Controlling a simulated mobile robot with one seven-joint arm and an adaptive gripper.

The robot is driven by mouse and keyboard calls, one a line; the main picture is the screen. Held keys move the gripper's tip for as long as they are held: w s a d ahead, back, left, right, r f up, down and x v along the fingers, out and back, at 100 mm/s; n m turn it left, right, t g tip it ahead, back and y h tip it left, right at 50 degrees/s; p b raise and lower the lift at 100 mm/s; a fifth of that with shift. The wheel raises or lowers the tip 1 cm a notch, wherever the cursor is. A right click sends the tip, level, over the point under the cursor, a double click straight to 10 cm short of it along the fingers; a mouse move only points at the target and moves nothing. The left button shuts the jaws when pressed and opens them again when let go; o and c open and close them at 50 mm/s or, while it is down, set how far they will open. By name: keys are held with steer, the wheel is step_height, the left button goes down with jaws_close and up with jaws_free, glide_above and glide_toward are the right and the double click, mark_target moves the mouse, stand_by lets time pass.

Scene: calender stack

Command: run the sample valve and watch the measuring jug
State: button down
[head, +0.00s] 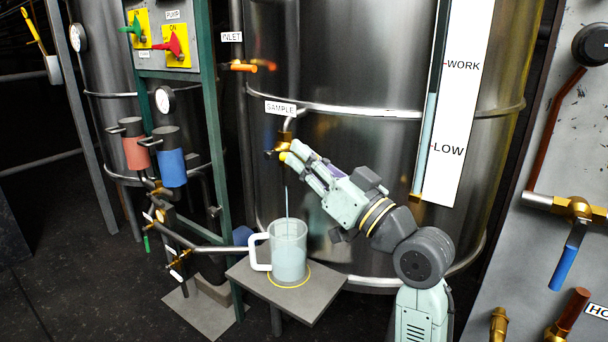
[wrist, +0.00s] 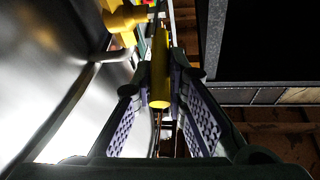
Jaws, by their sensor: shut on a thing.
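The sample valve (head: 284,146) is a brass valve on the big steel tank, under a SAMPLE label (head: 281,108). My gripper (head: 291,160) is shut on its yellow handle; in the wrist view the yellow handle (wrist: 160,80) lies between the two fingers of my gripper (wrist: 160,95). A thin pale stream (head: 286,202) falls from the valve into the measuring jug (head: 288,245). The jug is clear, with a white handle at left, and stands upright on a small grey stand (head: 315,300). Pale bluish liquid fills much of it; the exact level is hard to read.
The tank's sight gauge (head: 425,150) shows pale liquid up to between WORK and LOW. An orange-handled INLET valve (head: 243,67) is above left. Red and blue cups (head: 170,163) and pipework stand at left. A grey panel (head: 540,240) with valves is at right.

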step_height(320, 180, down, 2)
steer(key=t+y+b, duration=0.1)
steer(key=b, duration=0.3)
steer(key=shift+d+m+t, duration=0.1)
steer(key=shift+m+t, duration=0.2)
steer(key=shift+t, duration=0.1)
steer(key=c, duration=1.6)
jaws_free()
steer(key=shift+s, duration=0.1)
steer(key=v, duration=1.2)
steer(key=shift+f, duration=0.15)
